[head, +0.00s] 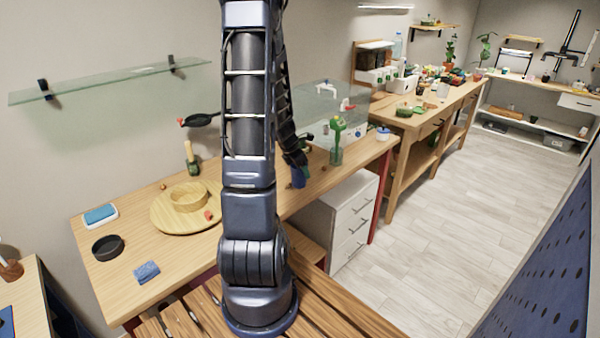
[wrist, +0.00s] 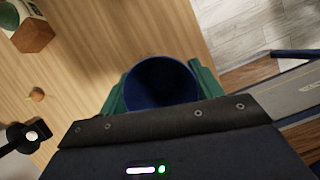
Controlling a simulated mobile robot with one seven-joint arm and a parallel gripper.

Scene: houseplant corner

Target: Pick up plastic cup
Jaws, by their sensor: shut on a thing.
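The plastic cup (wrist: 160,84) is dark blue, and I look into its open round mouth in the wrist view. My gripper (wrist: 161,88) is shut on it, with one green finger against each side. In the head view a small part of the blue cup (head: 299,181) shows beside my arm, over the wooden table. My arm hides most of that area there. I cannot tell whether the cup's base touches the table.
A round wooden board (head: 165,217) with a wooden bowl (head: 188,196) lies to the left.

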